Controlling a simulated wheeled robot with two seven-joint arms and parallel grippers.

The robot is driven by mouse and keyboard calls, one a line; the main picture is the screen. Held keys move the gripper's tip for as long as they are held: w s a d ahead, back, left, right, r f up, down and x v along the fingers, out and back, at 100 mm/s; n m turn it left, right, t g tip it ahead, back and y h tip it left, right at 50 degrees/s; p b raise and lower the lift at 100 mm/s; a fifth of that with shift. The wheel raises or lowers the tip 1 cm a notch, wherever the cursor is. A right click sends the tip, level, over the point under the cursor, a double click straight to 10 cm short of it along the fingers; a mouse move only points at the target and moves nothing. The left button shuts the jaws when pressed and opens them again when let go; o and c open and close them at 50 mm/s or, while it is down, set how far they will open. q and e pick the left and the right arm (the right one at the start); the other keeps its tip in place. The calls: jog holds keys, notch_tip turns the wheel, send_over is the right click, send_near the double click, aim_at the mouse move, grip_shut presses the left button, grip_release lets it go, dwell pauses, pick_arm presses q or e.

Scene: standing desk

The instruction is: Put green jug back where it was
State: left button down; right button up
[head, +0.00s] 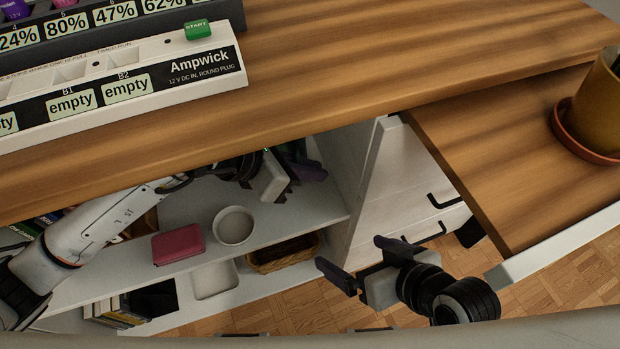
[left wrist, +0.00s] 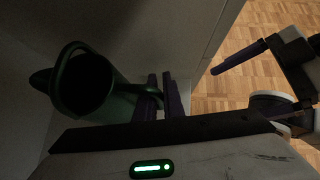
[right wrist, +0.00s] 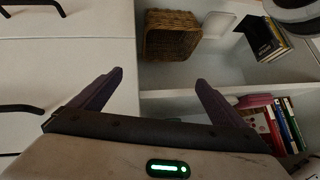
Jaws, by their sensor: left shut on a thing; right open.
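The green jug (left wrist: 118,102) shows in the left wrist view, its dark opening facing the camera, beside pale cabinet walls. My left gripper (left wrist: 160,82) is shut on the jug's handle at its right side. In the head view my left gripper (head: 311,172) is inside the open shelf unit below the desk edge, which hides most of the jug there. I cannot tell whether the jug rests on the shelf. My right gripper (head: 352,256) is open and empty in front of the white drawers; its spread fingers also show in the right wrist view (right wrist: 159,78).
The shelf (head: 285,232) holds a red box (head: 178,245), a white bowl (head: 234,226) and, lower down, a wicker basket (head: 283,255). White drawers (head: 420,195) stand to the right. The wooden desktop (head: 350,65) overhangs the shelf. A charger (head: 160,85) sits on it.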

pick_arm(q)
notch_tip(320, 180, down, 3)
jog(key=shift+r+b, duration=0.1)
jog(key=shift+b, duration=0.35)
jog(key=shift+f, duration=0.3)
jog(key=c, duration=1.9)
grip_release()
jog(key=shift+s+a, duration=0.1)
jog(key=shift+o, duration=0.2)
pick_arm(e)
jog(key=shift+a+r+t+y, duration=0.3)
jog(key=shift+a+r, duration=0.2)
jog(key=shift+r, duration=0.1)
pick_arm(q)
jog(key=shift+r, duration=0.1)
pick_arm(e)
jog(key=shift+w+r, duration=0.15)
jog(key=shift+r, duration=0.05)
